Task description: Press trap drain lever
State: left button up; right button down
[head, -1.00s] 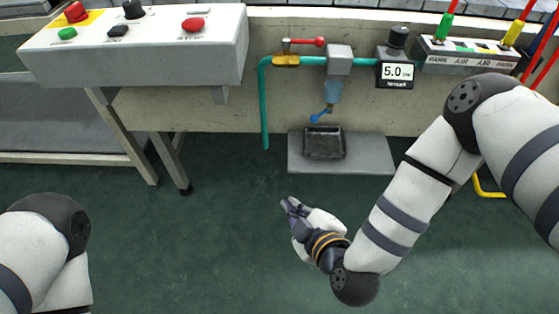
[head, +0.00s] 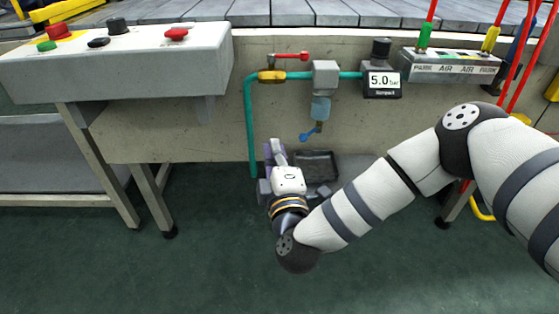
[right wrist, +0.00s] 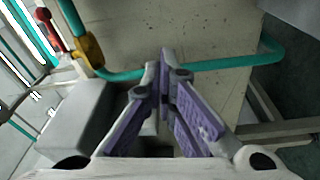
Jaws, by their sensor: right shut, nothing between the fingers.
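The blue drain lever (head: 310,134) sticks out down and to the left under the clear blue bowl of the trap (head: 320,108), below its grey head (head: 326,75). My right gripper (head: 273,148) is low in front of the wall, left of the lever and slightly below it in the head view, apart from it. It is shut and empty; its purple-padded fingers also show in the right wrist view (right wrist: 165,60). I cannot make out the blue lever in the right wrist view. My left gripper is out of view.
A teal pipe (head: 250,125) runs down left of the gripper. A red-handled valve (head: 290,56) sits above. A black tray (head: 318,165) lies on the floor plate below the trap. A pressure gauge (head: 382,83) is at right, a button console (head: 120,65) at left.

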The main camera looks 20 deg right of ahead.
aim_at(311, 133)
jog(key=w+d, duration=0.1)
jog(key=w+d+b, duration=0.2)
jog(key=d, duration=0.1)
jog(key=shift+w+d+f, duration=0.1)
jog(key=shift+f, duration=0.15)
